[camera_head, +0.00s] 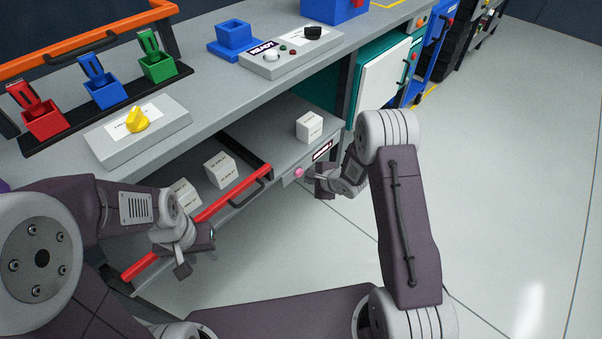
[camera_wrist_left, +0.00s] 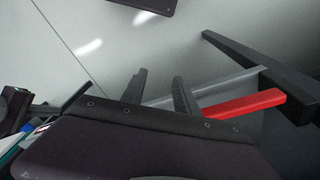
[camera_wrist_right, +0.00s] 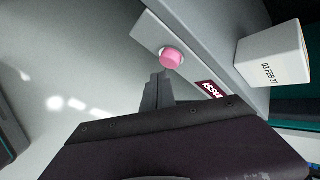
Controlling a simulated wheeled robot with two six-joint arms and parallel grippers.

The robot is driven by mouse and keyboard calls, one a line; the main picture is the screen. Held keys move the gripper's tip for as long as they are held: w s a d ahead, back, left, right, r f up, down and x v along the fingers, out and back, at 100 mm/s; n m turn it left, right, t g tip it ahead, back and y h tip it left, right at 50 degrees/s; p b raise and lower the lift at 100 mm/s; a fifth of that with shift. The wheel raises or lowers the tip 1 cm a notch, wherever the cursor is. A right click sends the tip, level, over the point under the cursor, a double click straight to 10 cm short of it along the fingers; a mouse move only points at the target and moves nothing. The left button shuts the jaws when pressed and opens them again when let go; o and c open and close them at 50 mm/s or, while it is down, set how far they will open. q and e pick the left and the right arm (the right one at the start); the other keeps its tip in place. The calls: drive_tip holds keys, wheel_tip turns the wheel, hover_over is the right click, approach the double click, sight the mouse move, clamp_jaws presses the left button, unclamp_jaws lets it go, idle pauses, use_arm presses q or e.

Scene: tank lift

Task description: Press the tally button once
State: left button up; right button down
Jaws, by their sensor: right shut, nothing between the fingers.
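A pink round button (camera_head: 299,173) sits on a grey plate on the front edge of the lower shelf. It also shows in the right wrist view (camera_wrist_right: 172,58), close beyond the fingertips. My right gripper (camera_head: 309,174) is shut and empty, its tips pointing at the button; in the right wrist view the tips (camera_wrist_right: 162,76) appear just short of the button's edge. I cannot tell whether they touch. A dark label (camera_wrist_right: 211,89) reading "ISSU…" is beside the button. My left gripper (camera_head: 195,258) is open and empty, in front of the red rail; its fingers (camera_wrist_left: 160,84) are apart.
The red rail (camera_head: 232,194) runs along the shelf front. White dated boxes (camera_head: 309,126) stand on the lower shelf. The upper bench holds a yellow knob (camera_head: 137,119), coloured bins (camera_head: 104,92) and a panel marked READY (camera_head: 270,60). Open floor (camera_head: 500,170) lies to the right.

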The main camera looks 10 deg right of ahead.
drive_tip(key=s+d+p, duration=0.1)
drive_tip(key=s, duration=0.1)
drive_tip(key=s+d, duration=0.2)
drive_tip(key=shift+p, duration=0.35)
idle(0.8)
